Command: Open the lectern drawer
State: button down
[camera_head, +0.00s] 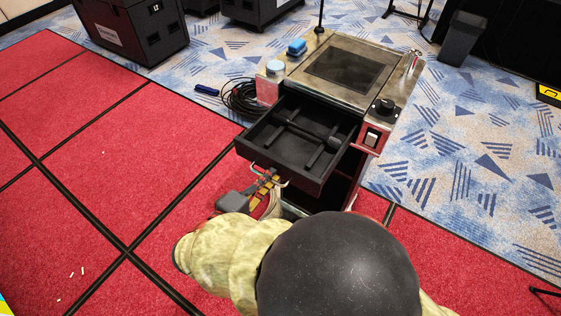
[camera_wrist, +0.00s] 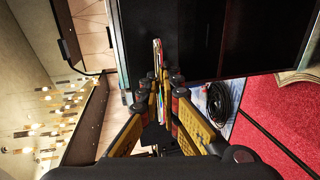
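The lectern (camera_head: 395,75) stands in the upper middle of the head view, with a dark screen in its top. Its black drawer (camera_head: 275,158) is pulled well out toward me, and its divided inside shows. A thin metal handle (camera_head: 285,183) is on the drawer front; it also shows as a shiny bar in the wrist view (camera_wrist: 157,50). My gripper (camera_head: 268,178) is at the handle. In the wrist view, the yellow fingers of my gripper (camera_wrist: 158,82) close in on both sides of the bar. The exact contact is partly hidden by the dark finger pads.
A coiled black cable (camera_head: 240,100) lies on the floor left of the lectern. Black cases (camera_head: 135,30) stand at the upper left, and a dark bin (camera_head: 462,38) at the upper right. A blue item (camera_head: 296,46) lies on the lectern top. Red carpet at left is mostly clear.

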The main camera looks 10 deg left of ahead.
jog(key=shift+f+v, duration=0.15)
jog(key=shift+v, duration=0.55)
jog(key=shift+f+v, duration=0.15)
jog(key=shift+v, duration=0.55)
jog(key=c, duration=2.3)
grip_release()
